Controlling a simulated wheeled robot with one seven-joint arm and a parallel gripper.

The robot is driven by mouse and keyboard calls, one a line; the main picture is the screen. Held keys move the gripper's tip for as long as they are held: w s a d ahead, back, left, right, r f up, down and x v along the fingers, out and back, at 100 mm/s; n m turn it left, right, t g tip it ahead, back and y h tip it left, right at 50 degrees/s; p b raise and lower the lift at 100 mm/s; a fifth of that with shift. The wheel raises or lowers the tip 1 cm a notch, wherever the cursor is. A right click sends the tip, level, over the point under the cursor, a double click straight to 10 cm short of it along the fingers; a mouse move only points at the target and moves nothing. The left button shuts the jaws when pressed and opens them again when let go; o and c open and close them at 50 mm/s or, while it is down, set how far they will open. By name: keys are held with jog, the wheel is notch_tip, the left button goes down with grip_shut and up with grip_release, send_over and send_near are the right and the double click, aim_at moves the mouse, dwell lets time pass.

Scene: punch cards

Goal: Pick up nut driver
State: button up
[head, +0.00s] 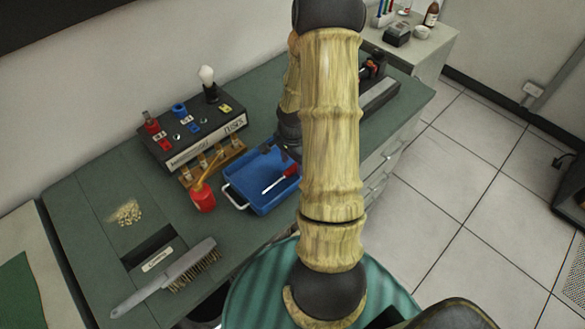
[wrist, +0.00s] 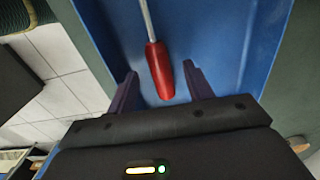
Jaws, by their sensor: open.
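The nut driver (head: 281,179) lies in the blue tray (head: 244,191), with a red handle and a thin metal shaft. In the wrist view, its red handle (wrist: 160,72) is between the two fingers of my gripper (wrist: 160,88), with a gap on each side. My gripper is open and empty. In the head view, my gripper (head: 285,150) is over the tray's far right part, and my arm hides some of the tray. The shaft's tip is out of the wrist view.
A red bottle (head: 203,198) stands left of the tray, close to its handle. A wooden rack (head: 188,179) and a labelled box (head: 180,150) stand behind. A wire brush (head: 170,278) lies at the front left of the green bench (head: 80,210).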

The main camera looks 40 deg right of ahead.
jog(key=shift+f, duration=1.15)
jog(key=c, duration=1)
